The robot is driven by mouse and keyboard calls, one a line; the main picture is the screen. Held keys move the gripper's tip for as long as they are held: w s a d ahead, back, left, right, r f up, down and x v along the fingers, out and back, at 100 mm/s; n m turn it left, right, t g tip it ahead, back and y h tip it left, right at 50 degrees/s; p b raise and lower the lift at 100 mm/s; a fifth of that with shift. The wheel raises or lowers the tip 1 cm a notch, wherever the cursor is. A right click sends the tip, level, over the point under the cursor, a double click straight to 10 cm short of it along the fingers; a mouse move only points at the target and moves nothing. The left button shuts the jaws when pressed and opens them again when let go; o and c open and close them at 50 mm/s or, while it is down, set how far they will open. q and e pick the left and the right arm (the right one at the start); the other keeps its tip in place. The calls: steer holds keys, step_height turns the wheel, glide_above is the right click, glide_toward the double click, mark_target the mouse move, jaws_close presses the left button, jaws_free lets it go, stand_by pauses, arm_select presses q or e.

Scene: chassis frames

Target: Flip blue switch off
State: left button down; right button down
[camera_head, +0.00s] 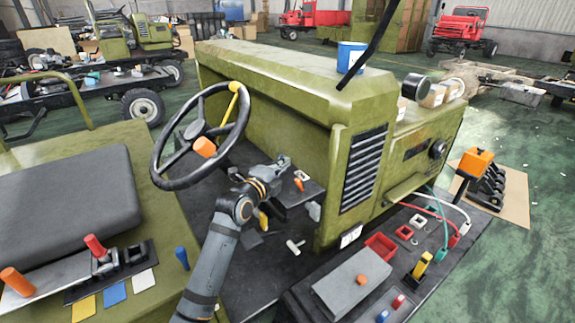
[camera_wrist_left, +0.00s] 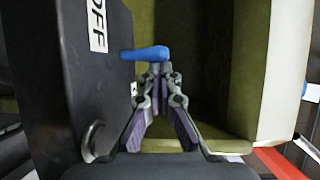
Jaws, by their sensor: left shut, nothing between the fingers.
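The blue switch (camera_wrist_left: 147,53) is a short lever sticking out to the right from the side of a black box (camera_wrist_left: 95,85) in the left wrist view. A white label reading OFF (camera_wrist_left: 97,25) is on that box near the switch. My left gripper (camera_wrist_left: 160,68) is shut and empty, its fingertips right at the switch; I cannot tell whether they touch it. In the head view, my left gripper (camera_head: 284,162) is beside the green hood, and I cannot make out the switch there. My right gripper is not in view.
The steering wheel (camera_head: 200,135) stands left of my left arm. The green hood (camera_head: 285,85) rises behind and right of the gripper. A grey box (camera_head: 345,285) and several coloured switches lie at the lower right. A black seat (camera_head: 65,205) is at the left.

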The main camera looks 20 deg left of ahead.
arm_select(q)
steer(key=shift+s+a+f+b, duration=0.25)
steer(key=shift+s+a+b, duration=0.25)
steer(key=shift+b, duration=0.45)
stand_by(1.3)
steer(key=f+v, duration=0.1)
steer(key=v, duration=1.1)
steer(key=shift+r, duration=0.5)
